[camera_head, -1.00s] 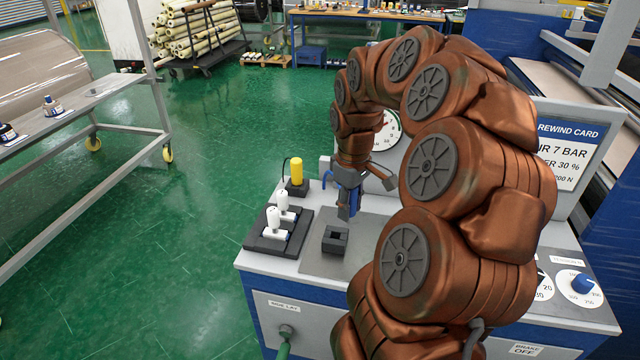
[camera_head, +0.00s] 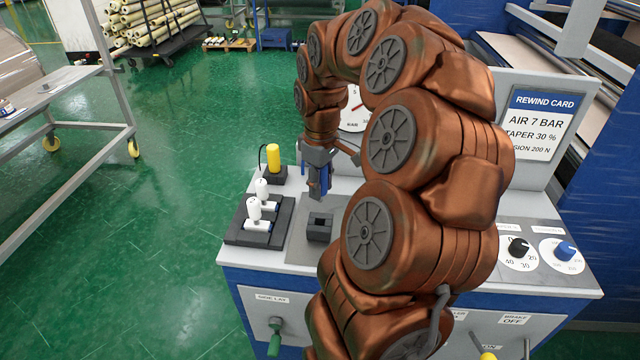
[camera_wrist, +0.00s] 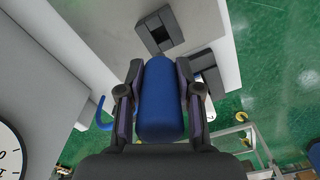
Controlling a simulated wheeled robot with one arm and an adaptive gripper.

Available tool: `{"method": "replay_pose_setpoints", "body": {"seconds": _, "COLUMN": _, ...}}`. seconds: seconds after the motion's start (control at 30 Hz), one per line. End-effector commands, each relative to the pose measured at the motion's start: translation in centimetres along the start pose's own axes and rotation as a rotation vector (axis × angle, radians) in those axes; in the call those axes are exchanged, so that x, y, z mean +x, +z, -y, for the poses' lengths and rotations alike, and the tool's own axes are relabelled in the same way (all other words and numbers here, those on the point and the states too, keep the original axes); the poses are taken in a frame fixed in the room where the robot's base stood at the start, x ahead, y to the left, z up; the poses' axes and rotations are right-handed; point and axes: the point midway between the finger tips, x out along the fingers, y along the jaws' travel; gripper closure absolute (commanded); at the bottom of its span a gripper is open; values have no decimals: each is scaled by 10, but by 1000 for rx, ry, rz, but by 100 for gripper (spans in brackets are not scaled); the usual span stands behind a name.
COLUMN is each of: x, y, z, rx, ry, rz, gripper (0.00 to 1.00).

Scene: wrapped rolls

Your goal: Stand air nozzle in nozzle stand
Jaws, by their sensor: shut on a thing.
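My gripper (camera_head: 318,184) is shut on the blue air nozzle, a rounded body (camera_wrist: 162,100) held between the two fingers in the wrist view. A curved blue piece (camera_wrist: 103,115) shows beside the fingers. The nozzle stand is a dark block with a square opening (camera_head: 320,227) on the grey plate of the console top. It also shows in the wrist view (camera_wrist: 159,30), beyond the nozzle's far end. In the head view the nozzle is above the stand, apart from it. The stand's opening looks empty.
A gauge (camera_head: 354,108) is behind my arm. Knobs (camera_head: 565,250) and a rewind card (camera_head: 541,118) are at the right.

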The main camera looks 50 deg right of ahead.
Motion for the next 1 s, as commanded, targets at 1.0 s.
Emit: {"method": "replay_pose_setpoints", "body": {"seconds": 1.0, "x": 51, "y": 0, "z": 0, "rx": -1, "ry": 1, "rz": 0, "gripper": 100}}
